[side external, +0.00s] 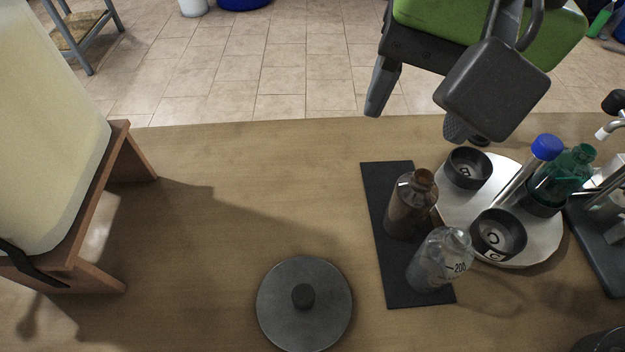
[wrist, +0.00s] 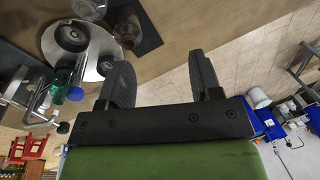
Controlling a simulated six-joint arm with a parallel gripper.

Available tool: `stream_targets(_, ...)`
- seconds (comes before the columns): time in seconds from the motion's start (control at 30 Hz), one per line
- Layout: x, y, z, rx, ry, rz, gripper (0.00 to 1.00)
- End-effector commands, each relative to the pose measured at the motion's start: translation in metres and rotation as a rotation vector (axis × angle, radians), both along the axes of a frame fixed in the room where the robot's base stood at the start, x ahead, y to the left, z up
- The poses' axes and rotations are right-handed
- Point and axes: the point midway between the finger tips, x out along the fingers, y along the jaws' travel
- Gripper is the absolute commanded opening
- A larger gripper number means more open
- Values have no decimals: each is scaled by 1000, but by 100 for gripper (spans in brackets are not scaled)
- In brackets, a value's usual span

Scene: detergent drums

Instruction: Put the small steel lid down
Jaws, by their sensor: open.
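A round grey lid (side external: 280,318) with a dark knob in its middle lies flat on the wooden table, near the front edge of the side view. It is the only lid I can make out, and it does not show in the wrist view. My gripper (side external: 416,118) is open and empty, raised over the back right of the table, well away from the lid. In the wrist view its two dark fingers (wrist: 161,75) stand wide apart with nothing between them.
A dark mat (side external: 377,180) holds a brown bottle (side external: 408,208) and a clear bottle (side external: 436,262). Right of it, a round silver tray (side external: 452,207) carries black cups and a green bottle (side external: 565,172). A cream drum (side external: 45,130) rests on a wooden stand at left. The table's middle left is clear.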

Motion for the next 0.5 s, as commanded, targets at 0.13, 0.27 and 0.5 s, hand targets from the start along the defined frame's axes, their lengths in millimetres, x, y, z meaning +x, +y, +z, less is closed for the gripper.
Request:
stream_targets(0.13, -32, 59, -58, -83, 53, 26, 58)
stream_targets(0.27, -59, 87, -96, -135, 70, 27, 58)
stream_targets(0.5, -79, 101, -131, -171, 75, 24, 58)
